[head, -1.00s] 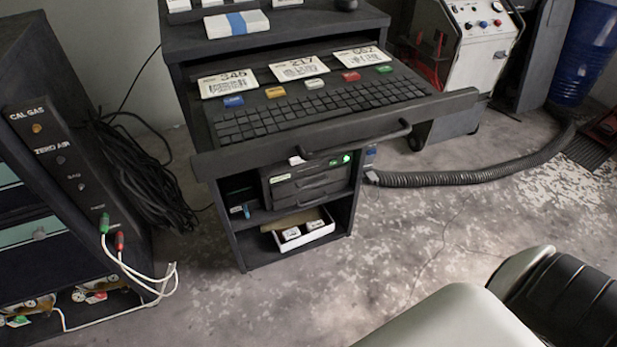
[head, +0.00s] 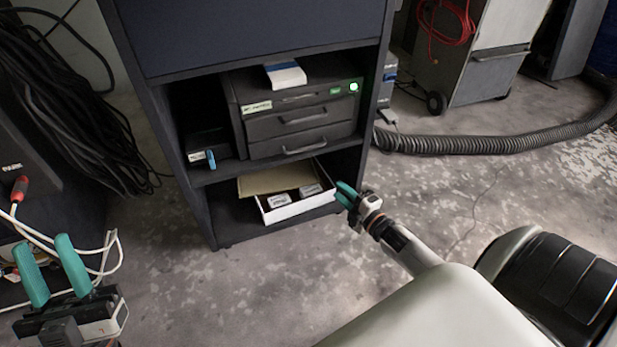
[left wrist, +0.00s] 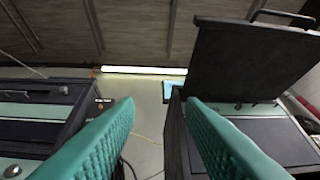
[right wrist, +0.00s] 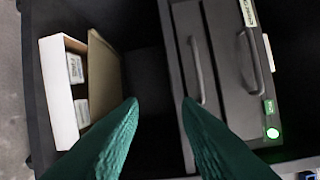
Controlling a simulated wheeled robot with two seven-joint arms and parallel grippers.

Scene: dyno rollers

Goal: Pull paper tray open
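A dark grey printer (head: 295,110) with a lit green light stands on the cabinet's upper open shelf. Its front has two tray drawers with handles, an upper one (head: 298,117) and a lower one (head: 301,143), both looking pushed in. The handles also show in the right wrist view, on the printer front (right wrist: 218,60). My right gripper (head: 346,193) is open and empty, low at the cabinet's right side, touching no drawer. My left gripper (head: 50,268) is open and empty at the lower left, well away from the cabinet.
A white open box (head: 297,209) with small packs sits on the shelf below the printer. A small dark device (head: 207,152) is left of the printer. Black cables (head: 70,110) hang at left. A ribbed hose (head: 470,145) lies on the floor at right.

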